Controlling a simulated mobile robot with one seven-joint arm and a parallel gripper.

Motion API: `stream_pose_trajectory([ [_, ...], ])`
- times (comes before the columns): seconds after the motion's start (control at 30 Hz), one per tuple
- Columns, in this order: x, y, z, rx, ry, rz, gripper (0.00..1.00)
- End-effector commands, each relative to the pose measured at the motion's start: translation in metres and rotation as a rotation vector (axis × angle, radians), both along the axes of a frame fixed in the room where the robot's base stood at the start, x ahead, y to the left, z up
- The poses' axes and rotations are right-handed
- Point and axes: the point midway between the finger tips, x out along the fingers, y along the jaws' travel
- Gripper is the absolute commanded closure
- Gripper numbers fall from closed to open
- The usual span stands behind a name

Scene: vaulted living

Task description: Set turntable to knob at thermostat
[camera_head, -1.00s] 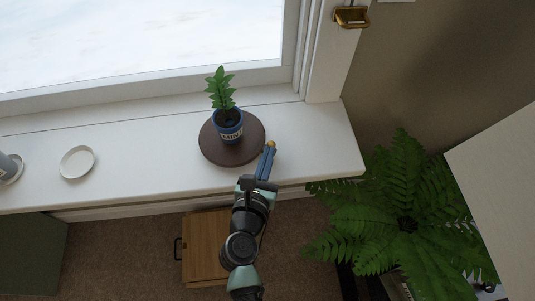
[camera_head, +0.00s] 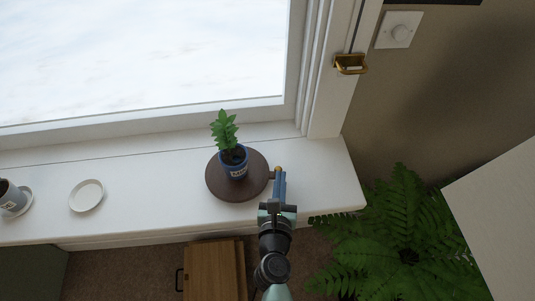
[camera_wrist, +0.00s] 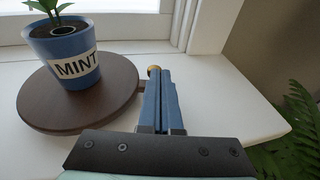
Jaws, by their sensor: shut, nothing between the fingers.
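The turntable (camera_head: 219,187) is a dark brown round disc on the white sill; it also shows in the wrist view (camera_wrist: 40,110). A blue pot labelled MINT (camera_head: 234,163) with a green plant stands on it. A small brass-coloured knob (camera_head: 278,169) sticks out from the disc's right edge; the wrist view shows the knob (camera_wrist: 153,71) on a short stem. My gripper (camera_head: 280,174) is shut and empty, its blue fingers at the knob's near side. Contact cannot be told for certain. The thermostat (camera_head: 398,30) is a white wall plate with a round dial, upper right.
A white saucer (camera_head: 87,196) and a cup (camera_head: 12,196) stand at the left of the sill (camera_head: 150,205). A brass latch (camera_head: 350,65) is on the window frame. A large fern (camera_head: 400,245) fills the lower right. The sill right of the knob is clear.

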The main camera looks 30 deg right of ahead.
Motion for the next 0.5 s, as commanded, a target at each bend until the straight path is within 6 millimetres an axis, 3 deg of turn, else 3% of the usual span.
stream_pose_trajectory([
  [0.5, 0.014, -0.016, 0.000, 0.000, 0.000, 0.000, 1.00],
])
